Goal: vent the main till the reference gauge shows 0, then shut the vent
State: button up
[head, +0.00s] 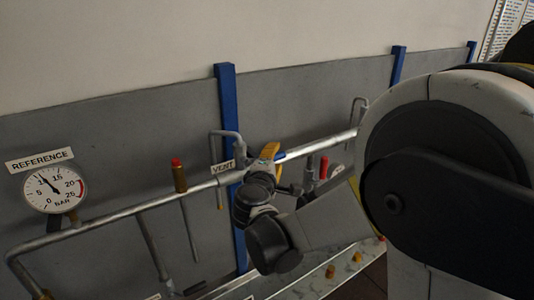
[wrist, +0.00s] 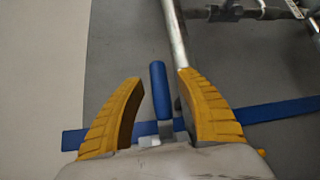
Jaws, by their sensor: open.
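The reference gauge (head: 54,190), a round white dial under a REFERENCE sign, hangs at the left in the head view. Its needle points up and left, near the 10 mark. The VENT label (head: 222,168) is on the pipework beside a bent pipe (head: 228,134). My gripper (head: 270,151) is close right of that label. In the wrist view my gripper (wrist: 158,78) is open, its yellow fingers on either side of a blue lever handle (wrist: 158,88), with gaps showing. The handle's blue tip (head: 281,156) shows in the head view; the valve body is hidden by my gripper.
A long grey main pipe (head: 120,219) runs across the wall panel. A red-topped brass fitting (head: 179,176) stands on it, left of the vent. A red handle (head: 324,167) is right of my gripper. A blue post (head: 227,110) rises behind the vent.

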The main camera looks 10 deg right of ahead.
jog(key=shift+d, duration=0.1)
jog(key=c, duration=0.9)
grip_shut()
